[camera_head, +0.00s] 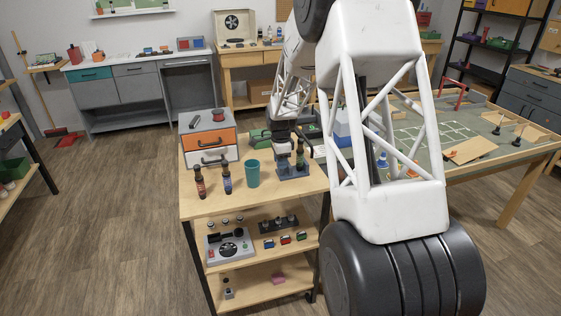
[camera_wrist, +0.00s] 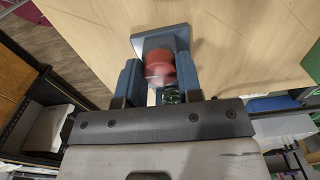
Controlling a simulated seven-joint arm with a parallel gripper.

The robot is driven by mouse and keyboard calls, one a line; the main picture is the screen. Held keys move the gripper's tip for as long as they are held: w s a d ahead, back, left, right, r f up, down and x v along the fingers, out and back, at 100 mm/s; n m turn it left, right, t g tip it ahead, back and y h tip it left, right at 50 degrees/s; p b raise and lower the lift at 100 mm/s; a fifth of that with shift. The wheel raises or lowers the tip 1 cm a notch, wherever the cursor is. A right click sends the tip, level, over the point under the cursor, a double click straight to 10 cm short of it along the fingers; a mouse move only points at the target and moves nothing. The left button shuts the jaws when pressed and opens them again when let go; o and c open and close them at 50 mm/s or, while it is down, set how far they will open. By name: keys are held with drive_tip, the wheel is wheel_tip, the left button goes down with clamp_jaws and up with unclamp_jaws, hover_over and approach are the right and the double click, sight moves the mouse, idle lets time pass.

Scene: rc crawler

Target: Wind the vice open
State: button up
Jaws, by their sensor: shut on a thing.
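The vice (camera_head: 292,171) looks to be the grey-blue device standing on the wooden bench top, in the head view. My gripper (camera_head: 283,137) is directly over it, and my arm hides part of that area. In the wrist view my gripper (camera_wrist: 158,84) has its two dark fingers on either side of a red rounded part (camera_wrist: 159,62), which looks like the vice's knob. A grey-blue plate (camera_wrist: 150,42) of the vice shows beyond the red part. The gripper is shut on the red part. The jaw gap of the vice cannot be made out.
A teal cup (camera_head: 252,174) and two dark bottles (camera_head: 200,182) (camera_head: 227,178) stand left of the vice. A drawer box (camera_head: 209,156) with orange and white fronts is further left. Green things (camera_head: 261,138) lie behind. The bench's front edge is close.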

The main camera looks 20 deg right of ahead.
drive_tip(key=shift+n, duration=0.4)
drive_tip(key=o, duration=0.9)
drive_tip(key=shift+o, duration=0.2)
drive_tip(key=shift+r, duration=3.85)
drive_tip(key=shift+r, duration=0.1)
